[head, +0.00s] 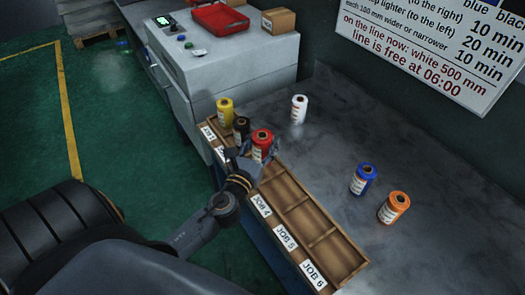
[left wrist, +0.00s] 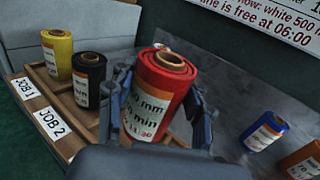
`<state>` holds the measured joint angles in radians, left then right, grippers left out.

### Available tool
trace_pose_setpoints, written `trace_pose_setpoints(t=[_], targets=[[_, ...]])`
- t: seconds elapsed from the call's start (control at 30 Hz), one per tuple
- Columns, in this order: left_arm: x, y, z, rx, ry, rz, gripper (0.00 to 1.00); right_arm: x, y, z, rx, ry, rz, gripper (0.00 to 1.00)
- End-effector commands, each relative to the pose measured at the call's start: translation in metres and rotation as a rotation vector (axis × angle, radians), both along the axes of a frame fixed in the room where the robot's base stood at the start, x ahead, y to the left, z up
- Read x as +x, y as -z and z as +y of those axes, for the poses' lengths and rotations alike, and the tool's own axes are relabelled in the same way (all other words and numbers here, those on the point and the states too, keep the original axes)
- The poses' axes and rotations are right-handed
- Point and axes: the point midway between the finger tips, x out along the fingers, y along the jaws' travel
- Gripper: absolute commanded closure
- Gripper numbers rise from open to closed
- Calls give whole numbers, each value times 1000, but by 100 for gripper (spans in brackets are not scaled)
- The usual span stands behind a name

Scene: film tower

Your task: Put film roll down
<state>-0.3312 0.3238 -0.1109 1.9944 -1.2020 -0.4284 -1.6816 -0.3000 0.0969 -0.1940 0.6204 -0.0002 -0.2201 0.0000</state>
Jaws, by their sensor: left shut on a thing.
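My left gripper (head: 259,155) is shut on a red film roll (head: 262,140), with one finger on each side of it. The roll also fills the middle of the left wrist view (left wrist: 160,90), slightly tilted there, with a white label. It is over the wooden rack (head: 298,217), around the third compartment; its lower end is hidden, so I cannot tell whether it touches the rack floor. A yellow roll (head: 225,111) stands in the JOB 1 compartment and a black roll (head: 241,129) in JOB 2. My right gripper is not in view.
A white roll (head: 299,109), a blue roll (head: 363,178) and an orange roll (head: 393,208) stand on the grey table (head: 420,150). The JOB 4, 5 and 6 compartments are empty. A grey machine (head: 235,65) stands behind the rack; a sign (head: 440,45) hangs above the table.

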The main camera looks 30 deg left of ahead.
Motion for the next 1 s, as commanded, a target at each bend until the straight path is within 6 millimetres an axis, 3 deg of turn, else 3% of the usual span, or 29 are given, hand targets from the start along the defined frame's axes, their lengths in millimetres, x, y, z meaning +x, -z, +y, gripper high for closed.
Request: trace_pose_setpoints(t=[0.1,0.3,0.53,1.0], targets=[[12,20,9,2,-1,-3,87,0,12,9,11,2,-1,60],[21,32,15,1,0,-3,87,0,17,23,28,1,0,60],[25,67,19,1,-1,0,87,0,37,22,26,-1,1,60],[25,73,19,1,0,-2,88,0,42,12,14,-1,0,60]])
